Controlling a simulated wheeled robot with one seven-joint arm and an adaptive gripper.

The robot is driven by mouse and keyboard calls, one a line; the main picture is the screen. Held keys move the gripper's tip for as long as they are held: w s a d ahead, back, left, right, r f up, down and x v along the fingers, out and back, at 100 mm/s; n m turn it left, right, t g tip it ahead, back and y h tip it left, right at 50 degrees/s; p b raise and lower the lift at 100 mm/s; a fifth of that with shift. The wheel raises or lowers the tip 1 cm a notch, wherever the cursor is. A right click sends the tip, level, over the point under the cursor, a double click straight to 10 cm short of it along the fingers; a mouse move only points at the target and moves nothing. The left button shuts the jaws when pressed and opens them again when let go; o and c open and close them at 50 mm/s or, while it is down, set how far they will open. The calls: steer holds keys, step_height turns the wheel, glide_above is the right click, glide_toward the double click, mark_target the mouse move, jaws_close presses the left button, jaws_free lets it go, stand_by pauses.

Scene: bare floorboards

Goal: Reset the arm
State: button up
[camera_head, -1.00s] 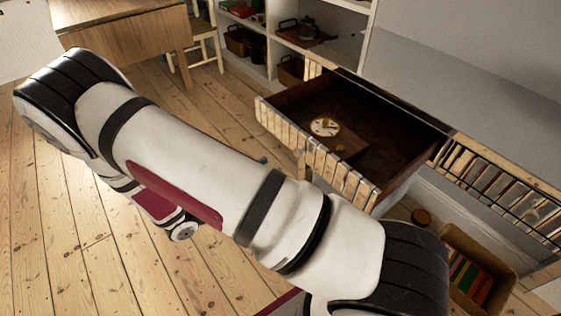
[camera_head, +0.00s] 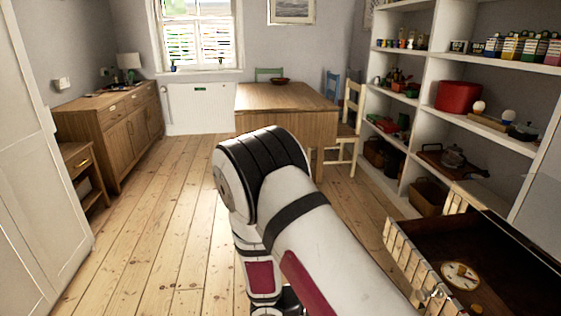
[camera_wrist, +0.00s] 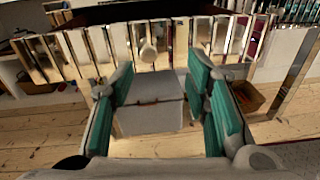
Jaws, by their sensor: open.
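My arm stretches across the lower middle of the head view; its gripper end is out of that picture. In the wrist view my gripper (camera_wrist: 160,88) has its two green-padded fingers spread wide, with nothing between them. An open drawer (camera_head: 404,262) with a slatted, shiny front stands at the lower right of the head view. The drawer front (camera_wrist: 110,42) also spans the top of the wrist view, with a round knob (camera_wrist: 148,53) just beyond the fingertips. The fingers look apart from the knob.
A round clock-like item (camera_head: 460,275) lies in the drawer. White shelves (camera_head: 425,130) stand at the right, a wooden table (camera_head: 290,98) with chairs at the back, and a sideboard (camera_head: 125,135) at the left. The floorboards (camera_head: 165,225) at left centre are clear.

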steer(key=s+d+r+m+g+y, duration=0.1)
steer(key=s+r+m+g+y, duration=0.1)
steer(key=s+r+m+y, duration=0.4)
steer(key=s+d+r+m+g+y, duration=0.1)
steer(key=s+r+m+g+y, duration=0.2)
steer(key=r, duration=0.6)
steer(key=s+a+r+m+t+y, duration=0.3)
steer(key=s+r+m+y, duration=0.1)
steer(key=s, duration=0.4)
steer(key=s+a+r+m+t+y, duration=0.2)
steer(key=s+r+m+t+y, duration=0.15)
steer(key=s, duration=0.35)
step_height(320, 180, up, 18)
steer(key=t+p, duration=0.3)
steer(key=p, duration=1.4)
steer(key=shift+a+y, duration=0.35)
steer(key=shift+s+r+m, duration=0.1)
steer(key=shift+m, duration=0.15)
